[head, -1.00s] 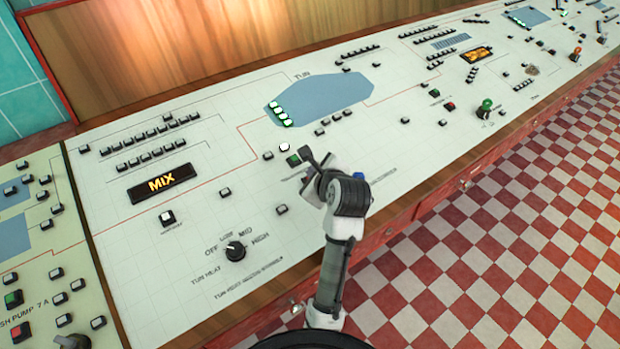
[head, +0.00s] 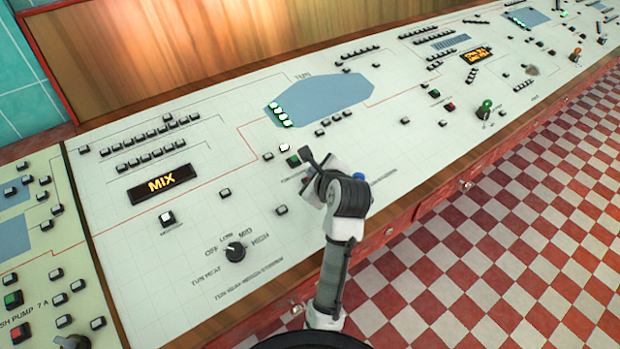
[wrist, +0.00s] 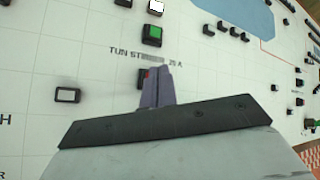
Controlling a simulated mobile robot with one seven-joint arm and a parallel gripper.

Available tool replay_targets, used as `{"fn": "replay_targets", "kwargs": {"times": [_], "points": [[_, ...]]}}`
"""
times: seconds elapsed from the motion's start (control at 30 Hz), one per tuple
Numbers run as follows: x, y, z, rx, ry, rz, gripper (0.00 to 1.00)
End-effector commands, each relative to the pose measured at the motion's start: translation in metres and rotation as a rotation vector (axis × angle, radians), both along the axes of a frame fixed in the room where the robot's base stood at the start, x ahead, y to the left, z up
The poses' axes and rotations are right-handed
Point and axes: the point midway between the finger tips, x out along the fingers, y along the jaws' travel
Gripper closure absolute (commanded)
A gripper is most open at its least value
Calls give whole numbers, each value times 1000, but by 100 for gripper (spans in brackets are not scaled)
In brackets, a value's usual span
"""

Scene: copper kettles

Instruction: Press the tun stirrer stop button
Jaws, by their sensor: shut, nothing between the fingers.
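The tun stirrer stop button is the red button (wrist: 145,74) just below the "TUN STIRRER 25 A" label in the wrist view. Only a part of it shows, at the left edge of my fingertips. My gripper (wrist: 157,71) is shut and empty, its tips over or right beside the red button. I cannot tell whether they touch it. The green button (wrist: 152,35) sits above the label. In the head view the green button (head: 293,160) shows just left of my arm, which hides the red one.
A lit white button (head: 284,147) stands next to the green one. A black MIX display (head: 161,184) and a tun heat knob (head: 235,251) lie to the left. A blue tun panel (head: 325,93) lies above. Small black-framed buttons are scattered over the pale console.

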Motion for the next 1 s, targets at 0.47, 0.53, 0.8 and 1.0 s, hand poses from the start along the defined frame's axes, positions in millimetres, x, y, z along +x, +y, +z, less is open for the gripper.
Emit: {"fn": "replay_targets", "kwargs": {"times": [0.47,0.53,0.8,1.0], "points": [[0,0,0,0,0,0,100],[0,0,0,0,0,0,100],[1,0,-4,0,1,1,100],[1,1,-8,0,0,0,100]]}}
